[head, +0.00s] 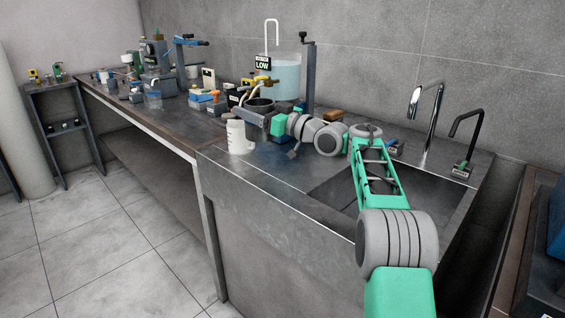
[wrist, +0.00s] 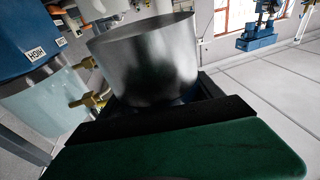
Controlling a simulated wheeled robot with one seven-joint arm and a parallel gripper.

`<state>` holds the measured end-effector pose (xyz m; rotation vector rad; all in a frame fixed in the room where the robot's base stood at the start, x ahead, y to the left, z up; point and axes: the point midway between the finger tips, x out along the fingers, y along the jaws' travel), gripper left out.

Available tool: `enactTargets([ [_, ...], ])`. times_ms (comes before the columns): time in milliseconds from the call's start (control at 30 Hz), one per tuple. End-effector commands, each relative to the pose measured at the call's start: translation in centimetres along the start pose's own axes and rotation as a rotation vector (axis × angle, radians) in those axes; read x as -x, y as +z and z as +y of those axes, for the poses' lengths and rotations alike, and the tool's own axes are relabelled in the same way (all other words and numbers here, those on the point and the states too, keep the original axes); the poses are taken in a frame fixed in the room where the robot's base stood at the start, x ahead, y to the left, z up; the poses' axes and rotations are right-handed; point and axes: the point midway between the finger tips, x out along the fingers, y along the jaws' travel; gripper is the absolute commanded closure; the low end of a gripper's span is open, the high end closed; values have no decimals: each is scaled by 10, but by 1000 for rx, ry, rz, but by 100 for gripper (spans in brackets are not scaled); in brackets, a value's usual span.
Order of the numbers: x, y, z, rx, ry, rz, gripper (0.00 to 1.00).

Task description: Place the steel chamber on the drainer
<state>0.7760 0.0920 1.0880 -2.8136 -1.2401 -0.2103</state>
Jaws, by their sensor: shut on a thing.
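The drainer (head: 262,168) is the flat grey surface left of the sink basin.
A clear water tank (head: 287,78) and a grey post (head: 308,80) stand behind. The sink basin (head: 335,192) opens to the right, with a chrome tap (head: 428,120). Equipment crowds the bench (head: 180,118).

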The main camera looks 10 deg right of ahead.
Motion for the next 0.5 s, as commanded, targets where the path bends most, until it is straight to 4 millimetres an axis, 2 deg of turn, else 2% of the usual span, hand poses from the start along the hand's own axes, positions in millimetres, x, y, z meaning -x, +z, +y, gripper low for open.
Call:
enactTargets([
  [33,16,4,2,4,4,4,98],
  [100,35,10,4,4,5,4,98],
  [233,62,32,5,1,4,3,98],
  [333,78,45,6,1,3,4,98],
  [500,90,54,6,4,1,5,98],
])
